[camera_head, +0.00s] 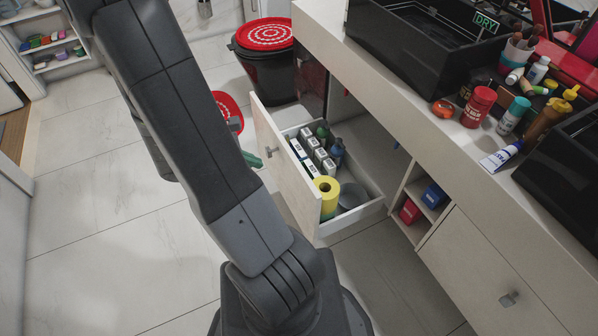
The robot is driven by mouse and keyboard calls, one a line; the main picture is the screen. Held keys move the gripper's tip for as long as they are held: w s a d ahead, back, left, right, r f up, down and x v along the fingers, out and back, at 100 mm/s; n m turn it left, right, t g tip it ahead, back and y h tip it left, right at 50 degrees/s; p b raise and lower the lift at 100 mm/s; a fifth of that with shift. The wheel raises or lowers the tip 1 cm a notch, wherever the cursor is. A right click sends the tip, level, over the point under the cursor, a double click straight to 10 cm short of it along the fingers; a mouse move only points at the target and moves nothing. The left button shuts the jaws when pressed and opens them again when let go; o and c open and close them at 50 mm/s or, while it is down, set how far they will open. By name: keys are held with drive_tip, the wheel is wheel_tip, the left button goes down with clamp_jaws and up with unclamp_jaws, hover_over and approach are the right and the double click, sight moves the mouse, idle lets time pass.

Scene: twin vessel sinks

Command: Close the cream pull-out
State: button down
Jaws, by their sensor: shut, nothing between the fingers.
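The cream pull-out (287,165) is a drawer under the counter, and it stands open, extended toward the left. Its front panel carries a small metal handle (271,152). Inside are several small boxes (308,150), dark bottles (336,152), a yellow roll (327,193) and a grey round item (352,196). My arm (190,130) crosses the view left of the drawer, and part of the drawer's lower front is near its edge. My gripper is not visible in this view.
A black bin with a red patterned lid (268,35) stands behind the drawer. A red item (229,112) shows partly behind my arm. The counter (420,110) holds black basins, bottles and jars. Open cubbies (412,195) and a closed door (490,275) lie to the right. Tiled floor (90,200) is clear at left.

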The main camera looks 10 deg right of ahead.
wheel_tip(320, 180, down, 4)
drive_tip(key=w+a+r+n, duration=0.1)
drive_tip(key=n, duration=0.1)
drive_tip(key=b, duration=0.5)
approach(297, 171)
wheel_tip(297, 171, down, 5)
drive_tip(key=d, duration=0.2)
drive_tip(key=shift+w+d+r+t, duration=0.2)
drive_tip(key=shift+w+d+t, duration=0.25)
drive_tip(key=shift+d, duration=0.4)
drive_tip(key=shift+d, duration=0.1)
drive_tip(key=w+d+b, duration=0.3)
drive_tip(key=w+d, duration=0.1)
drive_tip(key=d, duration=1)
drive_tip(key=w+d+b, duration=0.3)
drive_tip(key=w+d, duration=0.2)
drive_tip(key=d, duration=0.9)
drive_tip(key=shift+w+d, duration=0.1)
